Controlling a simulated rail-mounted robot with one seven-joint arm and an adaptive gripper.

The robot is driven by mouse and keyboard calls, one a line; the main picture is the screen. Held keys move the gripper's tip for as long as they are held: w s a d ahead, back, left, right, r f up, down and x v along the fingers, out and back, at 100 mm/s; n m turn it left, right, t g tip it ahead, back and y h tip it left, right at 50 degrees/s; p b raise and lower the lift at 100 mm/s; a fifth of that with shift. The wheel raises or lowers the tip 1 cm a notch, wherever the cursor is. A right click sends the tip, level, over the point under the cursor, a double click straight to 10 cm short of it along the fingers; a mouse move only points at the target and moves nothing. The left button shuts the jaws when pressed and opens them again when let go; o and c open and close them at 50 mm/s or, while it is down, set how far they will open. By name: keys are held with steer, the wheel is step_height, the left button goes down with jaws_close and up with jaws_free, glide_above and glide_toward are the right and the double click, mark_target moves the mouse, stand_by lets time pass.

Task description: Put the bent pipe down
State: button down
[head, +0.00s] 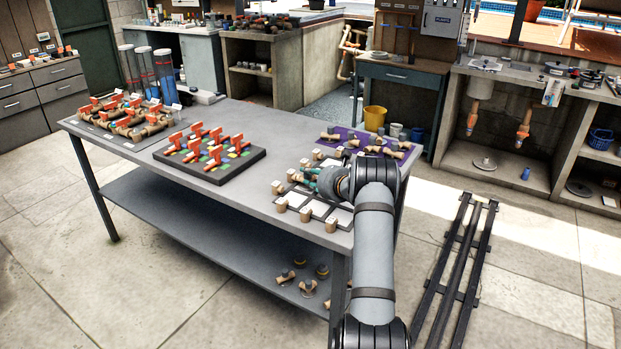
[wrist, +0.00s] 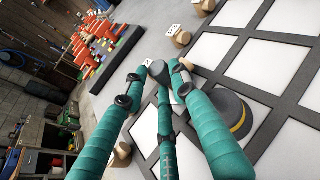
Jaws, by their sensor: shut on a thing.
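My gripper (head: 308,180) is low over the right part of the grey table (head: 235,110), at a black-framed grid board with white cells (head: 320,209). In the wrist view its teal fingers (wrist: 160,72) close in on a dark piece between their tips. A dark grey rounded piece with a yellow band (wrist: 235,116) shows beside the right finger, over the white cells. I take it as part of the bent pipe; the fingers hide how the parts join. I cannot tell whether the pipe touches the board.
Tan blocks with white labels (head: 331,224) stand around the board. Left of it is a dark tray with orange-handled valves (head: 213,172), and farther left more valves (head: 122,119). A purple mat (head: 335,137) with fittings lies behind. Clear table lies between tray and board.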

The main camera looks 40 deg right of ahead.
steer(key=shift+f, duration=0.1)
steer(key=c, duration=1.4)
jaws_free()
steer(key=shift+c, duration=0.2)
steer(key=shift+o, duration=0.3)
steer(key=shift+s, duration=0.15)
steer(key=b+v, duration=0.2)
steer(key=v, duration=1)
